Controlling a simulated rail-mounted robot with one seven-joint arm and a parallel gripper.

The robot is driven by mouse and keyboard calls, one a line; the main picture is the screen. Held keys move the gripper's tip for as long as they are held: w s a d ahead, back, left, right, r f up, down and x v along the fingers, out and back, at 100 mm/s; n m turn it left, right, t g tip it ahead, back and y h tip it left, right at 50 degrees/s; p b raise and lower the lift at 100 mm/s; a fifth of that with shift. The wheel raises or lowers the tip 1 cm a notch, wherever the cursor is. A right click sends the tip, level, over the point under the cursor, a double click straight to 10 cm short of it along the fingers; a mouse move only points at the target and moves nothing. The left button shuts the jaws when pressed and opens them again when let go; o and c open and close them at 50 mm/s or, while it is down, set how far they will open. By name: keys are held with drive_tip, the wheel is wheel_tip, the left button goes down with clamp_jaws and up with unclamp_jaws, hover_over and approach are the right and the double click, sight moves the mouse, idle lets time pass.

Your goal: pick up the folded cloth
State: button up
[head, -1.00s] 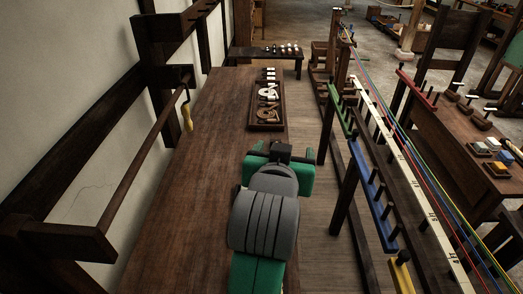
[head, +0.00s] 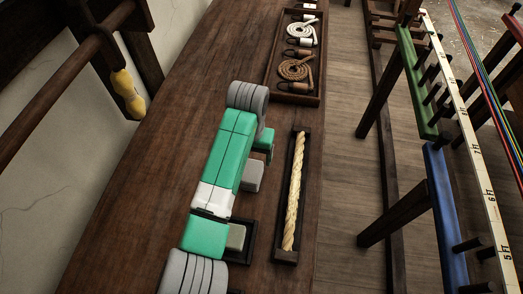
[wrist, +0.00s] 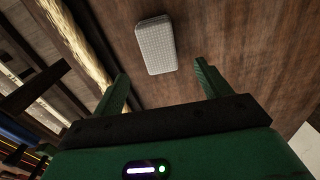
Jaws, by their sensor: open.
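The folded cloth (wrist: 154,45) is a light grey, woven-looking pad with rounded corners, lying flat on the bench. In the wrist view it is at top centre, beyond the fingertips and between their lines. In the head view, a grey block beside my arm (head: 253,175) appears to be this cloth, partly hidden by the arm. My gripper (wrist: 163,85) is open, with two green fingers apart and nothing between them. In the head view my gripper (head: 267,148) is mostly hidden behind my arm, just beyond the cloth and above the bench.
A dark tray with a pale rope (head: 294,190) lies right of the cloth. A tray of coiled cords (head: 297,89) is farther back. Another grey block (head: 236,237) sits in a dark holder nearer me. A yellow-handled tool (head: 128,92) hangs left. Bare bench (head: 140,190) lies left.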

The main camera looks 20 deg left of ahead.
sight(252, 171)
drive_tip(key=shift+s+f, duration=0.1)
drive_tip(key=shift+s, duration=0.15)
drive_tip(key=shift+s+d+f+b, duration=0.1)
drive_tip(key=shift+s+f+b, duration=0.1)
drive_tip(key=shift+f, duration=0.3)
drive_tip(key=shift+s+f+b, duration=0.1)
drive_tip(key=shift+s+f, duration=0.05)
drive_tip(key=shift+f, duration=0.35)
wheel_tip(252, 171, down, 6)
drive_tip(key=shift+w+r+b, duration=0.1)
drive_tip(key=shift+w+b, duration=0.05)
drive_tip(key=shift+b, duration=1.1)
drive_tip(key=shift+w, duration=0.1)
drive_tip(key=shift+c, duration=0.7)
drive_tip(key=c, duration=0.9)
